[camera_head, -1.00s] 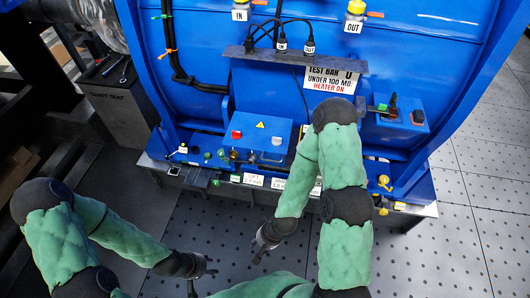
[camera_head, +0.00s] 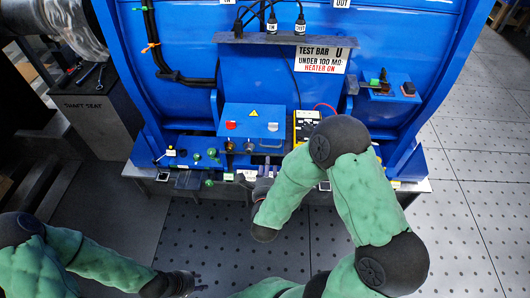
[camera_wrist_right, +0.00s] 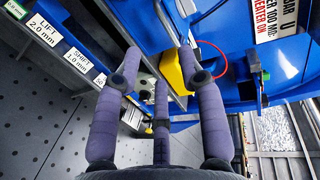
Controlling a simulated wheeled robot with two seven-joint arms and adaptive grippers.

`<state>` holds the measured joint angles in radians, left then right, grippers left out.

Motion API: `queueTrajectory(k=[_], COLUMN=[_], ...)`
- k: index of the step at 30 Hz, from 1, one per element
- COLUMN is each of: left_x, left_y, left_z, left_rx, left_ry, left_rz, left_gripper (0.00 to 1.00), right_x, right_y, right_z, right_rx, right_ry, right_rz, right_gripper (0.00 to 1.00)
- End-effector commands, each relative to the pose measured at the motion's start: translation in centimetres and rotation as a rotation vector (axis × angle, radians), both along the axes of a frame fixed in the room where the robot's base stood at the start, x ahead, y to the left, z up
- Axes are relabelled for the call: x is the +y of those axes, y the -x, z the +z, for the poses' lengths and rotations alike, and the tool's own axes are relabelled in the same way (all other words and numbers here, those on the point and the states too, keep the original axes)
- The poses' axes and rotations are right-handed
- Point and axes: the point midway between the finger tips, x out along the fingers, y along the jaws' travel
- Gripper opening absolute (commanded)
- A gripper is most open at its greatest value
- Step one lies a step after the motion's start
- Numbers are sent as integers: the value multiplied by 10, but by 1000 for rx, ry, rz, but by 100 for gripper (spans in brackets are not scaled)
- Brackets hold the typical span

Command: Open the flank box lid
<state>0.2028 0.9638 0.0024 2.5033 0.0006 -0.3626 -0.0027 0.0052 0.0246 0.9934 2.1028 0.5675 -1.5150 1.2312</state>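The flank box (camera_head: 252,122) is a blue box with a yellow warning triangle, and a red and a grey marking, on the flank of the large blue machine. Its lid looks shut. My right gripper (camera_head: 266,168) is just in front of and below the box's lower edge, with no clear contact. In the right wrist view, the fingers of this gripper (camera_wrist_right: 158,62) are spread apart with nothing held between them. My left gripper (camera_head: 197,283) is low at the bottom of the head view, away from the box, with its fingers apart and empty.
A yellow meter (camera_head: 306,128) with a red wire stands right of the box; its yellow side shows in the wrist view (camera_wrist_right: 176,76). Green knobs (camera_head: 212,153) and labelled slots line the ledge on the left. A dark shaft seat block (camera_head: 92,108) stands at left.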

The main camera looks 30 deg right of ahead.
Motion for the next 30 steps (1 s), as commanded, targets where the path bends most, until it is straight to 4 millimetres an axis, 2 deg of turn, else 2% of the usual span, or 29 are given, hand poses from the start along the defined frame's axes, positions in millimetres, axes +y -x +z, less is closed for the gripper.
queueTrajectory(k=[4,7,21,30], left_x=[0,0,0,0], left_y=[0,0,0,0], left_z=[-2,-4,-21,-25], left_rx=[0,0,0,0], left_ry=[0,0,0,0], left_rz=[0,0,0,0], left_gripper=[40,40,40,40], right_x=[-5,-9,-49,-59], right_y=[0,-7,-71,-88], right_z=[5,3,-13,-16], right_rx=[-42,-42,-39,-38], right_ry=[-11,-12,-10,-10], right_rz=[-28,-28,-26,-24], right_gripper=[40,40,40,40])
